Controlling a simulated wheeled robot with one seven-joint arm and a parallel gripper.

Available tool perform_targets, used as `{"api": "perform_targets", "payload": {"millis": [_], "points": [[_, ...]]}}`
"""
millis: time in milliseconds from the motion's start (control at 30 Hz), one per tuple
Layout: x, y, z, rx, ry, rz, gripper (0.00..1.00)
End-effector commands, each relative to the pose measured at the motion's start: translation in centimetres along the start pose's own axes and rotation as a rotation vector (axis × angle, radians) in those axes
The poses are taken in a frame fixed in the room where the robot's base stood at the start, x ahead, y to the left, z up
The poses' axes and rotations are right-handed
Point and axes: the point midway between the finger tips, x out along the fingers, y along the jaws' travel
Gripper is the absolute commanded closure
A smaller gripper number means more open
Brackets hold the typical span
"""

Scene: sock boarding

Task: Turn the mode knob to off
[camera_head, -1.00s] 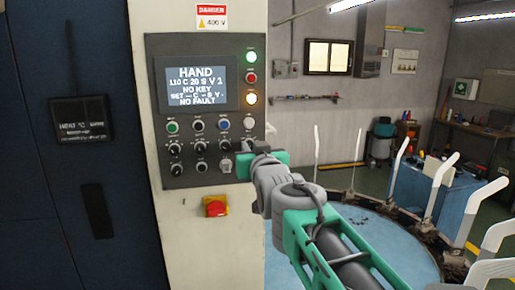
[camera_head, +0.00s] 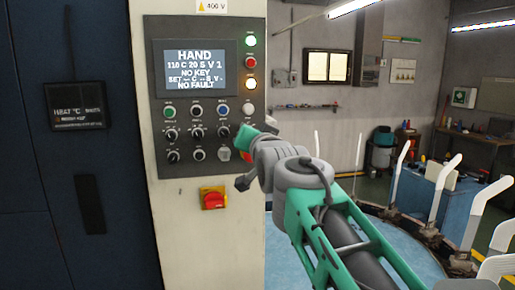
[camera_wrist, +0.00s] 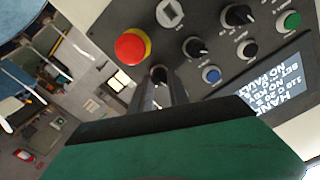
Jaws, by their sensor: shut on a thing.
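The control panel (camera_head: 151,95) is a dark plate on a pale cabinet, with knobs and buttons below a screen (camera_head: 195,68) that reads HAND, NO KEY and NO FAULT. My gripper (camera_wrist: 158,92) is at the right end of the panel's upper knob row. Its fingers are shut on a small dark knob (camera_wrist: 158,73), which pokes out past the fingertips in the wrist view. In the head view my green gripper body (camera_head: 244,138) hides this knob. I cannot read its label or pointer, so I cannot tell its setting.
A red mushroom button (camera_wrist: 132,45) on yellow sits close beside my fingers; a black knob (camera_wrist: 195,47) and a blue button (camera_wrist: 211,75) are on the other side. A red and yellow switch (camera_head: 214,199) sits below the panel.

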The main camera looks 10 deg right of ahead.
Motion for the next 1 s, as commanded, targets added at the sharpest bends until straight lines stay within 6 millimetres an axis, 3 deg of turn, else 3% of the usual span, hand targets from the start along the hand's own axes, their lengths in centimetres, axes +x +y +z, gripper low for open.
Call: {"api": "perform_targets", "payload": {"millis": [433,1000], "points": [[0.01,0.13,0.1,0.265,0.001,-0.001,1.0],[-0.01,0.02,-0.14,0.312,0.001,-0.001,1.0]]}}
